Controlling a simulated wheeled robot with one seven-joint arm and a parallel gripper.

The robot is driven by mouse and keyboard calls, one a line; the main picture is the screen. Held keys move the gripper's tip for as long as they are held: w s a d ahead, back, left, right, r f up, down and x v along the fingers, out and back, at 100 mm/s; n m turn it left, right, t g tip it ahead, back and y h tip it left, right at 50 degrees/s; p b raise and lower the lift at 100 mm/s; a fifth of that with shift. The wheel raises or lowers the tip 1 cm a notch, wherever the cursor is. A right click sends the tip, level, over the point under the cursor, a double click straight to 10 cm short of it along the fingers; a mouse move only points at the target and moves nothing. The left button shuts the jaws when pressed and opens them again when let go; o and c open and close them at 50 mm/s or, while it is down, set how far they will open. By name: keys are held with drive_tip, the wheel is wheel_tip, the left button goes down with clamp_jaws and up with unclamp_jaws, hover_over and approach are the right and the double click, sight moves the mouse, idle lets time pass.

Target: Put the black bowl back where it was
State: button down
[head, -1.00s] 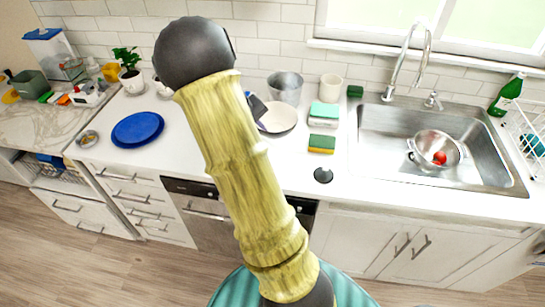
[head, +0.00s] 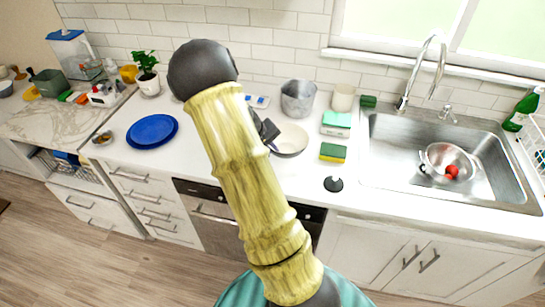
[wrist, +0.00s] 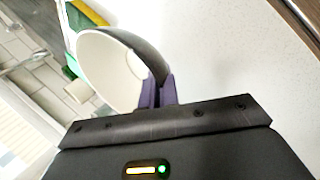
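The black bowl, dark outside and white inside, shows in the head view (head: 292,139), partly hidden by my arm, above or at the counter beside the sponges. In the wrist view the bowl (wrist: 108,68) lies with its white inside facing the camera and its dark outer wall against my fingers. My gripper (wrist: 160,92) is shut on the bowl's rim. In the head view my gripper (head: 272,145) is mostly hidden behind my arm. I cannot tell whether the bowl touches the counter.
A metal pot (head: 298,99) and white cup (head: 343,97) stand behind the bowl. Sponges (head: 333,152) and a black stopper (head: 333,184) are to its right, then the sink (head: 385,150) with a colander (head: 447,161). A blue plate (head: 152,131) lies left on the white counter.

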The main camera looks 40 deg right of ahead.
wheel_tip(320, 180, down, 4)
drive_tip(key=shift+r+p, duration=0.25)
drive_tip(key=shift+p, duration=0.15)
drive_tip(key=shift+w+f, duration=0.2)
drive_tip(key=shift+f, duration=0.1)
drive_tip(key=shift+s+d, duration=0.1)
drive_tip(key=shift+s, duration=0.15)
drive_tip(key=shift+f, duration=0.1)
drive_tip(key=c, duration=1.6)
unclamp_jaws()
drive_tip(key=shift+w+f, duration=0.1)
drive_tip(key=shift+c, duration=0.2)
